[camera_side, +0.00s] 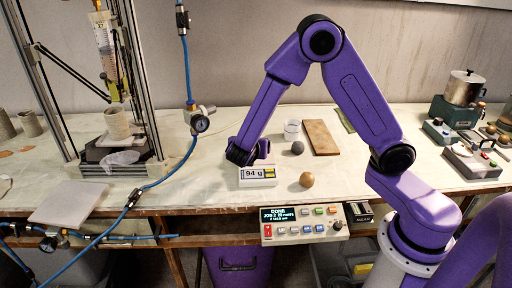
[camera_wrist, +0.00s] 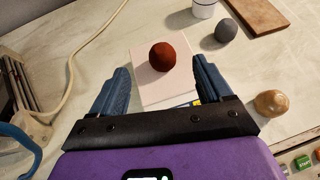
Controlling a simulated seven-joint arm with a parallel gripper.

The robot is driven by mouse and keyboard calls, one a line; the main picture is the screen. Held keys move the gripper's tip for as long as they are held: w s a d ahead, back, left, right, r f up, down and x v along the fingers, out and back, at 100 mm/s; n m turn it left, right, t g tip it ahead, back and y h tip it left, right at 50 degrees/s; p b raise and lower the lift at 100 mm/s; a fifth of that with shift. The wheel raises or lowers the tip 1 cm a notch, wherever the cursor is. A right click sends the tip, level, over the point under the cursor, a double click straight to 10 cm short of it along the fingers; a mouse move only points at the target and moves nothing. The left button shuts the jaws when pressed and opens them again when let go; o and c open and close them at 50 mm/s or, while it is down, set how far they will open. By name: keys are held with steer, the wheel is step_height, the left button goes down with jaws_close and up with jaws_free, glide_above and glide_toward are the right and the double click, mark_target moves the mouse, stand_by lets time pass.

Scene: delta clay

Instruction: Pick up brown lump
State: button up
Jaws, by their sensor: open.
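The brown lump (camera_wrist: 162,56) is a dark reddish-brown ball resting on the white top of a scale (camera_wrist: 149,41). In the side view the scale (camera_side: 258,181) reads 94 g, and my gripper hides the lump there. My gripper (camera_side: 246,154) is low over the scale. In the wrist view my gripper (camera_wrist: 159,66) is open, with one blue finger on each side of the lump's near side. The lump appears slightly ahead of the fingertips, with gaps on both sides. No contact shows.
A tan ball (camera_side: 307,180) lies right of the scale. A grey ball (camera_side: 298,148), white cup (camera_side: 292,127) and wooden board (camera_side: 320,137) stand behind. A control box (camera_side: 302,223) is at the front edge. A blue hose (camera_side: 165,176) and metal frame stand left.

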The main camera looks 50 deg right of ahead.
steer(key=shift+f+x, duration=0.1)
steer(key=shift+x, duration=2.05)
steer(key=shift+f+x, duration=0.15)
steer(key=shift+x, duration=2)
steer(key=shift+s+a, duration=0.15)
steer(key=c, duration=1.2)
steer(key=shift+r, duration=0.1)
